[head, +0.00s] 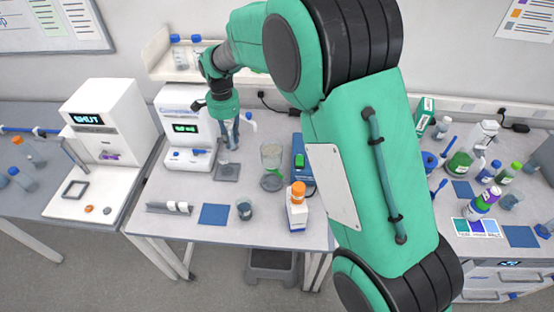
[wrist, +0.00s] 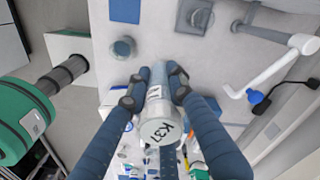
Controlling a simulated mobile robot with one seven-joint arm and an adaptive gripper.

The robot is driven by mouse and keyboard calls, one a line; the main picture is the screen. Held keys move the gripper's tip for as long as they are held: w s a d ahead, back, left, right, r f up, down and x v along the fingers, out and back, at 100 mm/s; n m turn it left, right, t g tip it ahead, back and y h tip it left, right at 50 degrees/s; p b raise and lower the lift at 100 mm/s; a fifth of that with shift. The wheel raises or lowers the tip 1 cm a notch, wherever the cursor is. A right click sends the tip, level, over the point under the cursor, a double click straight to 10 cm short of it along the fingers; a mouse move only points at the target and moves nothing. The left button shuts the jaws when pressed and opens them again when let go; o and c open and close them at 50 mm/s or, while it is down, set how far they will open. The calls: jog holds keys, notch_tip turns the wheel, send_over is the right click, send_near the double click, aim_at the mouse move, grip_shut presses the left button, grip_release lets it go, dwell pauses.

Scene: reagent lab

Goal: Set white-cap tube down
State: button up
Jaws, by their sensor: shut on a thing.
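The white-cap tube (wrist: 158,105) is held between the fingers of my gripper (wrist: 155,88) in the wrist view. Its pale cap (wrist: 161,132) faces the camera and bears dark marking that looks like K37. In the head view my gripper (head: 229,128) is above the middle bench, in front of the white instrument (head: 187,130) with the green display. The tube is small and partly hidden by the gripper there. A small grey plate (head: 228,173) lies below it on the bench. I cannot tell whether the tube's bottom touches anything.
A blue mat (head: 215,214), a small beaker (head: 245,208) and a grey holder (head: 168,207) lie near the front edge. A tall glass beaker (head: 271,165) and an orange-capped bottle (head: 298,194) stand to the right. A white spout (wrist: 280,68) is close on the right in the wrist view.

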jog(key=w+d+m, duration=0.2)
jog(key=w+d, duration=0.6)
jog(key=w, duration=0.2)
jog(key=w+d+m, duration=0.2)
jog(key=w+d, duration=0.5)
jog(key=w, duration=0.4)
notch_tip(320, 180, down, 18)
jog(key=shift+s+f, duration=0.15)
jog(key=shift+s, duration=0.05)
jog(key=shift+f, duration=0.15)
jog(key=shift+f, duration=2.75)
jog(key=shift+f+p, duration=0.5)
jog(key=shift+f, duration=1.6)
jog(key=shift+f, duration=0.2)
